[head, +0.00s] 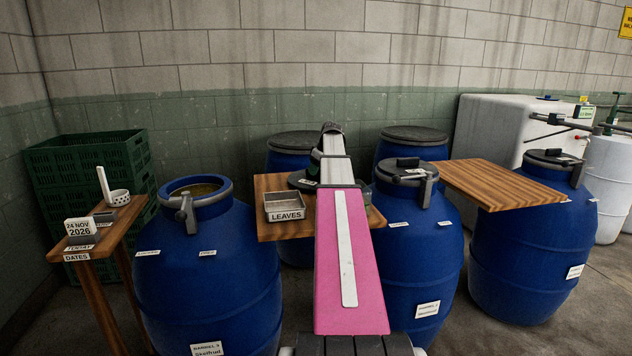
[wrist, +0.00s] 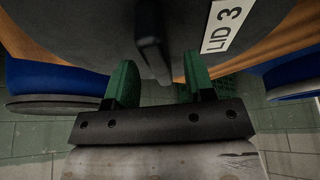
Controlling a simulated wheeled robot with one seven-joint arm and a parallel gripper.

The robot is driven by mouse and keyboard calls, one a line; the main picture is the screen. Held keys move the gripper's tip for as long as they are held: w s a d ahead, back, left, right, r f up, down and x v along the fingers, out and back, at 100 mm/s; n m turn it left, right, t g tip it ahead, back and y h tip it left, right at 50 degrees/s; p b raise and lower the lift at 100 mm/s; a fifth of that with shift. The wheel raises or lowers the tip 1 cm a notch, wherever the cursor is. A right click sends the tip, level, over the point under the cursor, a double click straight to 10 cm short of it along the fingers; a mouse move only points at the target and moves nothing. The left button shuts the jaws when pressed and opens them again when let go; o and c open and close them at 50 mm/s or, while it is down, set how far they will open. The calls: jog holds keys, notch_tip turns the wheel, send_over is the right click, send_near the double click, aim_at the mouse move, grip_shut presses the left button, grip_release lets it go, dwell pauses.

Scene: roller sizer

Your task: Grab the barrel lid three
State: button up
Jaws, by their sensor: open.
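Lid three is a dark round disc with a bar handle and a white "LID 3" label. In the wrist view the lid (wrist: 80,30) fills the top, its handle (wrist: 152,40) running down towards the space between my fingers. In the head view the lid (head: 299,181) lies on the middle wooden table, mostly hidden behind my arm. My gripper (wrist: 160,82) is open, its green fingers apart on either side of the handle's near end. Contact with the handle cannot be told.
A blue open-topped barrel (head: 205,265) labelled barrel 3 stands front left. The middle table (head: 272,231) carries a LEAVES tray (head: 284,206). Lidded blue barrels (head: 415,260) (head: 520,255) stand to the right. A small table (head: 105,240) with date cards and green crates (head: 85,165) are at left.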

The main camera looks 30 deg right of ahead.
jog(key=shift+w+a+f, duration=0.1)
jog(key=shift+w+f, duration=0.05)
jog(key=shift+f, duration=0.5)
jog(key=shift+f, duration=0.15)
grip_shut()
